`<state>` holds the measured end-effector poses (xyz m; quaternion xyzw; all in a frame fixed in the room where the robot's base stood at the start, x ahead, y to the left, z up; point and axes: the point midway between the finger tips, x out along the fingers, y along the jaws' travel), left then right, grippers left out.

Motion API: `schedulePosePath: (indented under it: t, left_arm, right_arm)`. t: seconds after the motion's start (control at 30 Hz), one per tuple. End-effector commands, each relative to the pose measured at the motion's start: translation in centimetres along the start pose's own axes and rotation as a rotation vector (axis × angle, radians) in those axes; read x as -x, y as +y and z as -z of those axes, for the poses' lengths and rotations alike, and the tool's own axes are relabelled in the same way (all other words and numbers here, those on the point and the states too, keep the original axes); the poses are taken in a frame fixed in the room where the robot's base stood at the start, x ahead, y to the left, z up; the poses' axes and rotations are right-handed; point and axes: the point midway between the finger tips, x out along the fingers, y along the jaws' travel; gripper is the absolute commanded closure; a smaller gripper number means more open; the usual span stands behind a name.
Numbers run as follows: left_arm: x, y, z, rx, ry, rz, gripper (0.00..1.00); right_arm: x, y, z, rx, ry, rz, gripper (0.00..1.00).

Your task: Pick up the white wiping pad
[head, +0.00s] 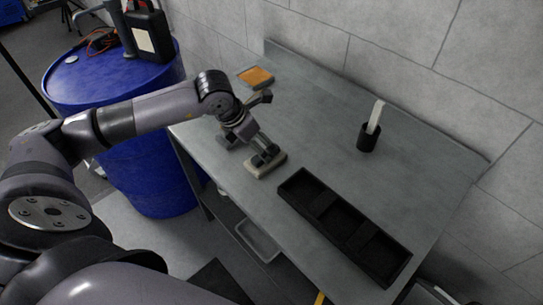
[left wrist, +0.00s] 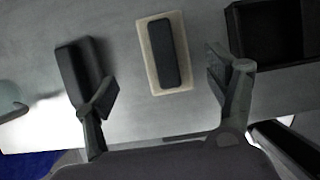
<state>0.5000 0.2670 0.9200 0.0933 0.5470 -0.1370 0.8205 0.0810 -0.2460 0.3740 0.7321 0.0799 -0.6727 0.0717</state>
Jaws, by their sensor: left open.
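The white wiping pad (head: 262,170) lies flat on the grey bench near its front left edge. It is an off-white rectangular block with a dark handle on top. In the left wrist view the pad (left wrist: 167,52) shows between and beyond my fingers, with bare bench on both sides of it. My left gripper (head: 251,139) is open and empty, close over the pad. Its two dark fingers (left wrist: 155,75) stand apart in the left wrist view, and I see no contact with the pad. My right gripper is not in view.
A black tray with compartments (head: 301,187) lies right of the pad. A black cup (head: 368,139) holding a white upright item stands farther back. An orange-topped block (head: 257,76) lies near the wall. A blue drum (head: 150,160) stands left of the bench. The bench middle is clear.

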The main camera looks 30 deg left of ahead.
Motion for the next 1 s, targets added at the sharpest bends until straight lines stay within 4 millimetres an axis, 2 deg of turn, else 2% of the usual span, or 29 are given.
schedulePosePath:
  t: [0.27, 0.4, 0.57, 0.83, 1.0]
  left_arm:
    - [-2.0, -0.4, -0.1, 0.000, 0.002, 0.003, 0.22]
    - [-4.0, -0.9, -0.3, 0.000, 0.003, 0.003, 0.22]
    - [-6.0, -0.8, -0.2, -0.001, 0.001, 0.002, 0.22]
    - [-6.4, -0.8, -0.2, -0.001, 0.000, 0.001, 0.22]
    - [-6.4, -0.7, -0.2, -0.001, 0.000, 0.001, 0.33]
  right_arm:
    - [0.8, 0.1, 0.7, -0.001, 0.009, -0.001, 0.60]
    - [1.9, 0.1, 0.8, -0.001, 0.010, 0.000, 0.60]
    - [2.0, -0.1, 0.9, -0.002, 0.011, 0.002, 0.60]
    - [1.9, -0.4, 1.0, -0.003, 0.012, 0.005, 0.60]
    - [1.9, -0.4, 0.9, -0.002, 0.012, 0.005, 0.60]
